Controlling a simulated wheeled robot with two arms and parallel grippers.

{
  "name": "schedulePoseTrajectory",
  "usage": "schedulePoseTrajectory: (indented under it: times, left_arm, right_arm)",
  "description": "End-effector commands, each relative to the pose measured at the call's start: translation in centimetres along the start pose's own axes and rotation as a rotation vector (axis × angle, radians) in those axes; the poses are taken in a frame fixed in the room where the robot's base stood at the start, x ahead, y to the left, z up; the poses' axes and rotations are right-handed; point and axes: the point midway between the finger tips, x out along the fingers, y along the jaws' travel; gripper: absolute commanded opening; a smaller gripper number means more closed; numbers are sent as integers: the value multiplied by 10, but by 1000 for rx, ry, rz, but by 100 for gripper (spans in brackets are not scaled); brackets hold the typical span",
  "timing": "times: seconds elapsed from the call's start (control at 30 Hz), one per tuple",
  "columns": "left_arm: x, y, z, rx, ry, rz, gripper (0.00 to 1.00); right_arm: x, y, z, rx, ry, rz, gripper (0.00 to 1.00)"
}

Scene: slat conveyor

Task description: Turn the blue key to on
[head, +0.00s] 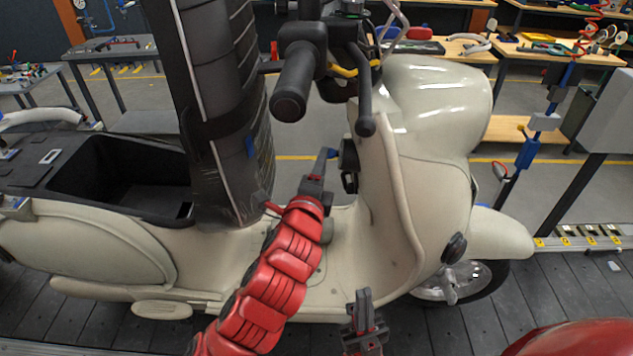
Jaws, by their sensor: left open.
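A cream scooter (409,180) stands across the view with its front to the right. A small blue piece, seemingly the blue key (332,153), shows beside the round black lock (348,156) on the inner side of the leg shield. My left gripper (322,168), on the red arm, is open with its fingertips close to the blue piece. I cannot tell whether they touch it or stand around it. The key's angle is too small to read. My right gripper (362,312) is low in front of the scooter, away from the key; its jaw opening is unclear.
The handlebar grip (293,82) and brake lever (365,115) hang above the key. An open under-seat bin (120,185) is at left. Workbenches (560,50) stand behind.

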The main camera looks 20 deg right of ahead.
Motion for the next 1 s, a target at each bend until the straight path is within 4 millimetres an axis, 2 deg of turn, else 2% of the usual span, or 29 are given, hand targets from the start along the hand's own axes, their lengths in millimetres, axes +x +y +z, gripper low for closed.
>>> schedulePoseTrajectory:
  times: [0.3,0.5,0.7,1.0]
  left_arm:
    - [50,-3,1,-2,-3,2,48]
    - [72,-1,1,-3,-2,3,48]
    - [81,-2,0,0,0,-2,48]
    - [82,0,0,0,0,-2,48]
  right_arm:
    - [20,1,-3,0,0,0,0]
    - [26,1,-4,0,0,0,0]
    - [29,1,-5,0,0,0,0]
    - [29,1,-5,0,0,0,0]
